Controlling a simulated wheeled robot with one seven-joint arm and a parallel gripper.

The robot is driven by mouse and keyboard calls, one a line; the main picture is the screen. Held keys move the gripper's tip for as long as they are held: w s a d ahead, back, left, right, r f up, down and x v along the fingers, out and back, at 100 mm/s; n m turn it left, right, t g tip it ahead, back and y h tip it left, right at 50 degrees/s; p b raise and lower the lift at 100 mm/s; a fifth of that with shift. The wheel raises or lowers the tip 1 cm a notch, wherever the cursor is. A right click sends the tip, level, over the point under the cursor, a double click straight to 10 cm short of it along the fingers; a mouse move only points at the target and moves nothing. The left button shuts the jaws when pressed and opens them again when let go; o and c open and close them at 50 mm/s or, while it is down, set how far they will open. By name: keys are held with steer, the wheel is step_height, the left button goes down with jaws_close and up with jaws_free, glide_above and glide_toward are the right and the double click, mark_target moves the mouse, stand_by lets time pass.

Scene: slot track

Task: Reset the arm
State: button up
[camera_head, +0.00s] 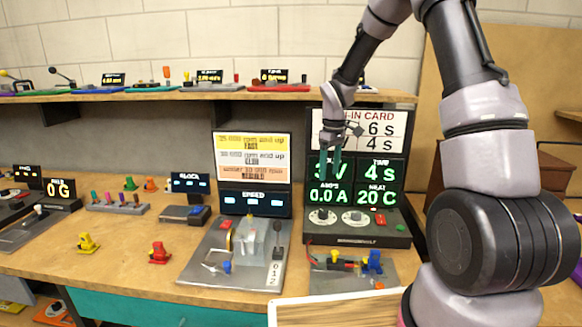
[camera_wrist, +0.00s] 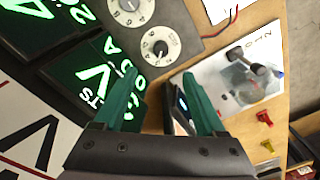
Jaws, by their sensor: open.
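My gripper (camera_head: 330,163) hangs from my arm in front of the display panel (camera_head: 385,172) on the bench, in the head view. In the wrist view the two green fingers of my gripper (camera_wrist: 161,100) are spread apart with nothing between them. The panel shows green readings for volts, amps, time and heat, and has two white dials (camera_head: 322,217) and a red button below. A printed card stands above it, partly hidden by my arm. My gripper overlaps the panel in the picture; I cannot tell whether it touches.
A grey slotted track board (camera_head: 228,270) with a clear block stands left of the panel. A board with a blue part (camera_head: 372,262) lies in front. Yellow (camera_head: 88,243) and red (camera_head: 159,252) pieces stand on open bench at left. A shelf (camera_head: 150,95) with several devices runs behind.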

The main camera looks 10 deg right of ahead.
steer(key=s+d+r+m+t, duration=0.25)
steer(key=s+r, duration=0.25)
steer(key=r, duration=0.4)
steer(key=s+d+r+m+t, duration=0.1)
steer(key=s+r+m, duration=0.3)
steer(key=r, duration=0.5)
steer(key=s+r+m+t, duration=0.2)
steer(key=s+r+m, duration=0.1)
steer(key=s, duration=0.6)
steer(key=s+d+r+m+t+y, duration=0.1)
steer(key=s+r+m, duration=0.2)
steer(key=s, duration=0.6)
steer(key=shift+s+r+t+y, duration=0.2)
steer(key=shift+r+t+y, duration=0.15)
steer(key=shift+r, duration=0.55)
